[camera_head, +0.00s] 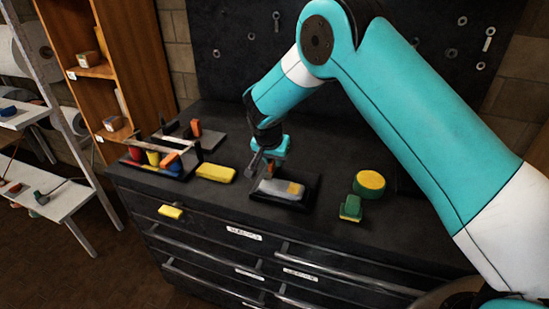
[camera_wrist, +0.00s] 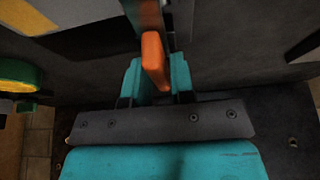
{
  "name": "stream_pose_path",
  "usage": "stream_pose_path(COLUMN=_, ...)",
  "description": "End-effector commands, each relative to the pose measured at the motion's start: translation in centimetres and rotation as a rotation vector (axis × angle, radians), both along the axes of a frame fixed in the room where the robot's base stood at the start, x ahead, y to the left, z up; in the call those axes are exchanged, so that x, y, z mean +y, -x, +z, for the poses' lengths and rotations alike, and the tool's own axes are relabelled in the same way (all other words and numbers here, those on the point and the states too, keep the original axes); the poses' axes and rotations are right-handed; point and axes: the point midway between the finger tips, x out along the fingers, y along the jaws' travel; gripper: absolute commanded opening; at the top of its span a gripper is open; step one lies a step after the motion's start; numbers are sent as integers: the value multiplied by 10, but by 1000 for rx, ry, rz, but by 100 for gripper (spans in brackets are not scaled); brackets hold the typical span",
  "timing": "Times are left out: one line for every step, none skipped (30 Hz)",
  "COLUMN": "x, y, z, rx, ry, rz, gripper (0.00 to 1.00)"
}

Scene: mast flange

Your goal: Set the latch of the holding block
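The holding block (camera_head: 285,190) seems to be the dark, low unit near the front of the bench in the head view. It carries a grey piece with a yellow patch. My gripper (camera_head: 268,158) is just above its back left part. In the wrist view an orange grip (camera_wrist: 155,62) on a dark bar, probably the latch lever, lies between the teal fingers of my gripper (camera_wrist: 157,78). The fingers are close on both sides of it. Whether they press on it cannot be told. A dark grey bar shows below my gripper in the head view.
A yellow block (camera_head: 215,173) lies left of the holding block. Further left stands a rack (camera_head: 155,168) with coloured handles. A round yellow and green piece (camera_head: 369,183) and a small green and yellow one (camera_head: 351,208) are on the right. A dark pegboard (camera_head: 400,70) rises behind.

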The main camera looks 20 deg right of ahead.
Motion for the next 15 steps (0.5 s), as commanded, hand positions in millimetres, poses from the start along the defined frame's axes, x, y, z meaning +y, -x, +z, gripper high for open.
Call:
stream_pose_path(x=0, y=0, z=0, rx=1, ry=1, rz=0, gripper=8)
stream_pose_path(x=0, y=0, z=0, rx=1, ry=1, rz=0, gripper=1)
stream_pose_path(x=0, y=0, z=0, rx=1, ry=1, rz=0, gripper=0)
stream_pose_path(x=0, y=0, z=0, rx=1, ry=1, rz=0, gripper=0)
stream_pose_path(x=0, y=0, z=0, rx=1, ry=1, rz=0, gripper=0)
stream_pose_path(x=0, y=0, z=0, rx=0, ry=0, rz=1, gripper=0)
stream_pose_path(x=0, y=0, z=0, rx=1, ry=1, rz=3, gripper=0)
stream_pose_path(x=0, y=0, z=0, rx=1, ry=1, rz=5, gripper=0)
stream_pose_path(x=-1, y=0, z=0, rx=1, ry=1, rz=10, gripper=0)
stream_pose_path(x=-1, y=0, z=0, rx=0, ry=0, rz=16, gripper=0)
stream_pose_path(x=-1, y=0, z=0, rx=0, ry=1, rz=22, gripper=0)
stream_pose_path(x=-1, y=0, z=0, rx=-1, ry=1, rz=35, gripper=0)
stream_pose_path(x=-1, y=0, z=0, rx=-2, ry=1, rz=44, gripper=0)
stream_pose_path(x=-1, y=0, z=0, rx=-2, ry=1, rz=56, gripper=0)
stream_pose_path(x=-1, y=0, z=0, rx=-2, ry=1, rz=76, gripper=0)
